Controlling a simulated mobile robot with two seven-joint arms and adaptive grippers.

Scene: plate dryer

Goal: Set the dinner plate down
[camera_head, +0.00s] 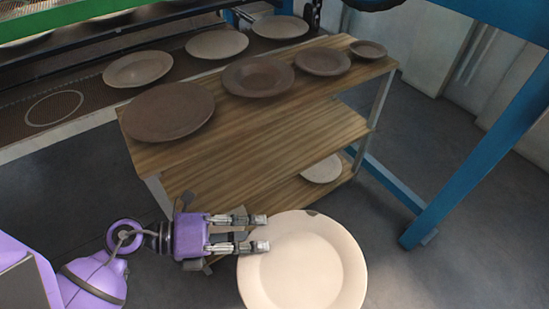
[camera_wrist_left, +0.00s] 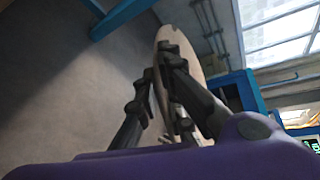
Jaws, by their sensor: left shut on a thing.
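A large cream dinner plate (camera_head: 310,262) is held by my left gripper (camera_head: 262,233) at its left rim, in front of the wooden shelf unit (camera_head: 240,130). The plate has a dark chip or mark on its upper rim. In the left wrist view the plate (camera_wrist_left: 182,65) shows nearly edge-on between the fingers of the left gripper (camera_wrist_left: 162,90). The plate hangs in the air over the floor, apart from the shelf's top as far as I can tell. My right gripper is in neither view.
On the shelf top stand a large brown plate (camera_head: 168,111), two more brown plates (camera_head: 258,77) and a small bowl (camera_head: 368,49). A pale plate (camera_head: 322,169) lies on a lower tier. Behind is a conveyor (camera_head: 75,108) with several plates. A blue post (camera_head: 480,160) stands at right.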

